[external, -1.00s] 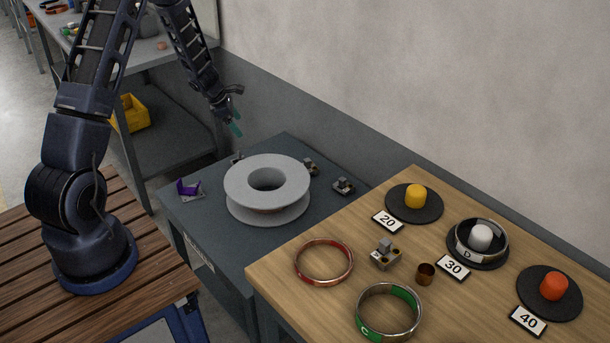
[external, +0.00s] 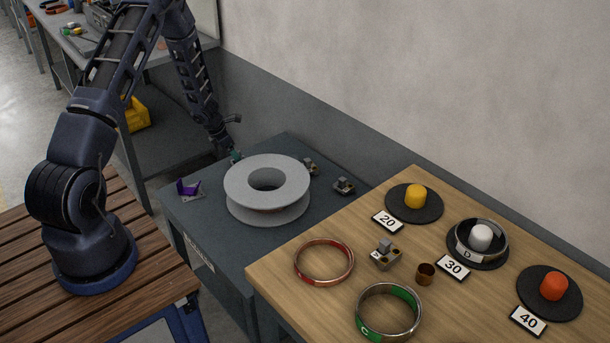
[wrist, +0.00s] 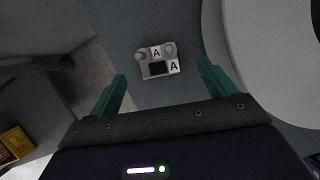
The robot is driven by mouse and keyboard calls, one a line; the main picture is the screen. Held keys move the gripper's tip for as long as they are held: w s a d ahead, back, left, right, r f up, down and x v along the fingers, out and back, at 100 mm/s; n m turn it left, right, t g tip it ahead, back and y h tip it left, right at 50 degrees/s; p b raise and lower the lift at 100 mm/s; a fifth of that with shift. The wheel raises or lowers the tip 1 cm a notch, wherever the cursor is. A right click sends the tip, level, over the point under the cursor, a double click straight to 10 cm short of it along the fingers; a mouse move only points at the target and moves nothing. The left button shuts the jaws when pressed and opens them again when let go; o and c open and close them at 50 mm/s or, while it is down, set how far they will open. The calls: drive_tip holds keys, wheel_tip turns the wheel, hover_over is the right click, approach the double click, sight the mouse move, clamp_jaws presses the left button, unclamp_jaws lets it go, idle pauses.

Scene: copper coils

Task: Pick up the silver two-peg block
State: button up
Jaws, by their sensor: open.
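A small silver block with two round pegs (wrist: 157,61), a dark square recess and two "A" labels lies on the grey table in the wrist view. My gripper (wrist: 162,78) is open, with its green fingers to the left and right of the block's near side. The fingers look apart from the block, and nothing is between them. In the external view my gripper (external: 236,156) is low over the far edge of the grey table, behind the big spool. The block is mostly hidden there by the gripper and spool.
The large grey spool (external: 267,180) stands close to my gripper. A purple bracket (external: 188,188) and small blocks (external: 310,166) (external: 344,186) lie around it. The wooden table holds rings, pegs and another metal block (external: 385,254). The wall is just behind.

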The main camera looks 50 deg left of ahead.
drive_tip(key=shift+a+x, duration=0.1)
drive_tip(key=shift+x, duration=1.25)
drive_tip(key=shift+a+x, duration=0.15)
drive_tip(key=shift+x, duration=1.2)
drive_tip(key=shift+s, duration=0.15)
drive_tip(key=c, duration=1.2)
drive_tip(key=shift+c, duration=0.8)
drive_tip(key=shift+r, duration=0.15)
